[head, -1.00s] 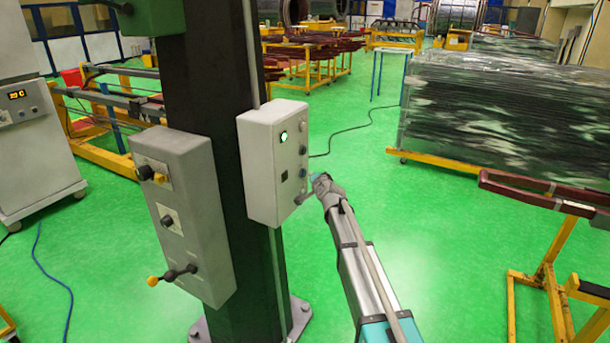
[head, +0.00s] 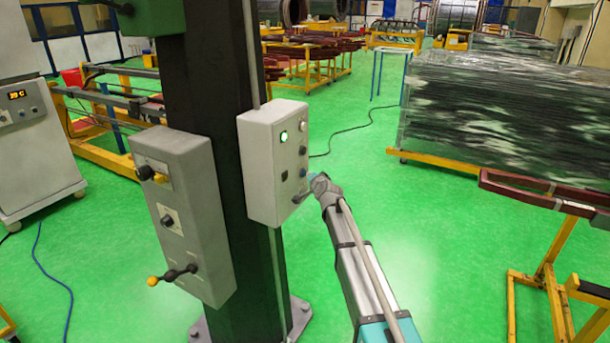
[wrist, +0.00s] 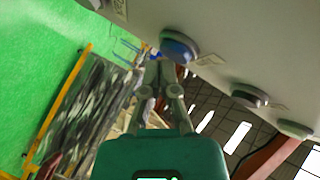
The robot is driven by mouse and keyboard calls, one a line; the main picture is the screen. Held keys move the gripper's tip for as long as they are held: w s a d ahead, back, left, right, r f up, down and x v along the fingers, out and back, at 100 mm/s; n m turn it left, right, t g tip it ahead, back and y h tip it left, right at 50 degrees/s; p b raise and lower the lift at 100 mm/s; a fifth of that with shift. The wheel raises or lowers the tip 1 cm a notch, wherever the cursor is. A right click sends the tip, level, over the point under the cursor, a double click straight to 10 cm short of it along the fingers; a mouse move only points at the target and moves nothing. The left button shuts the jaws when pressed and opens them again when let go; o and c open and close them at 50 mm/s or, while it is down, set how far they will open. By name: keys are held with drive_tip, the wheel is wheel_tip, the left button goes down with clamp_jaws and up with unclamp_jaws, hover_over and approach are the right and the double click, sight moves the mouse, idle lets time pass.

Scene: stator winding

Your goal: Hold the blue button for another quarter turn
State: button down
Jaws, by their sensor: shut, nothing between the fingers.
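The blue button (wrist: 179,46) is a round, domed button in a grey ring on the white control box (head: 257,165). In the head view the blue button (head: 303,173) is small, on the box's right-hand face. My gripper (wrist: 164,62) is shut and empty, its fingertips together right at the button's near edge in the wrist view. I cannot tell whether they press it. In the head view my gripper (head: 300,197) reaches the lower part of that face, and its tips are hard to make out. A green light (head: 284,136) glows on the box front.
A dark button (wrist: 249,95) and a pale one (wrist: 295,128) sit farther along the same face. The box hangs on a dark column (head: 205,100), beside a grey lever box (head: 195,220). A wrapped stack (head: 500,120) stands at right.

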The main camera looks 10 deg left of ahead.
drive_tip(key=shift+w+a, duration=0.15)
drive_tip(key=shift+a, duration=0.3)
idle(2.9)
drive_tip(key=shift+d, duration=0.25)
idle(2.1)
drive_tip(key=shift+s+d, duration=0.3)
drive_tip(key=shift+d, duration=0.25)
drive_tip(key=shift+s+d, duration=0.3)
drive_tip(key=shift+d, duration=0.5)
drive_tip(key=shift+s+d, duration=0.25)
drive_tip(key=shift+d, duration=0.5)
drive_tip(key=shift+s+d, duration=0.3)
drive_tip(key=shift+d, duration=0.5)
